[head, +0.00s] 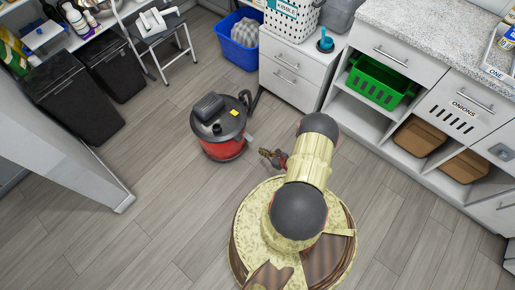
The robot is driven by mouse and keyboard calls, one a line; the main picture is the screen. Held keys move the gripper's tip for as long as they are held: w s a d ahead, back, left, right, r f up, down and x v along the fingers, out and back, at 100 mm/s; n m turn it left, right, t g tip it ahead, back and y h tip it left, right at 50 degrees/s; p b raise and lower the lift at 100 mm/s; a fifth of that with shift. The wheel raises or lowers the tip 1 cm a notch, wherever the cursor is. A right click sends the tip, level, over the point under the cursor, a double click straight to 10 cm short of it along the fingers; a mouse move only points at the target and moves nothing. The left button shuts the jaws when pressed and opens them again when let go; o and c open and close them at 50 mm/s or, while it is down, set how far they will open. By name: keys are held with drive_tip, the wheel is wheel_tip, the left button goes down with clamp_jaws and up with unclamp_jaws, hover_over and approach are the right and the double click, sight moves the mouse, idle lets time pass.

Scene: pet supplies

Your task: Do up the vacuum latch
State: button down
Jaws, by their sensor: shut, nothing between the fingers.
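The vacuum (221,125) stands upright on the floor near the middle, with a red drum, a dark grey lid and a black hose at its right. The fingers are shut and empty. I cannot tell whether they touch the vacuum.
White cabinets (393,57) with a green basket (379,82) run along the right. A blue bin (240,31) stands behind the vacuum. Black bins (73,100) and a step stool (160,36) are at the left. The floor (150,190) left of the vacuum is clear.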

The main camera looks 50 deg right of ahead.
sight(248, 137)
drive_tip(key=b+x, duration=0.4)
drive_tip(key=x, duration=0.6)
drive_tip(key=shift+s+a+r, duration=0.1)
drive_tip(key=shift+s+r, duration=0.1)
drive_tip(key=shift+r, duration=0.5)
drive_tip(key=shift+s+d+r, duration=0.1)
drive_tip(key=shift+s+r, duration=0.15)
drive_tip(key=shift+r, duration=0.45)
drive_tip(key=shift+s+a+r, duration=0.1)
drive_tip(key=shift+s+r, duration=0.1)
drive_tip(key=shift+r, duration=0.5)
drive_tip(key=shift+r, duration=0.1)
drive_tip(key=shift+s+r+g+p, duration=0.1)
drive_tip(key=shift+r+g+p, duration=0.15)
drive_tip(key=shift+g+p, duration=0.45)
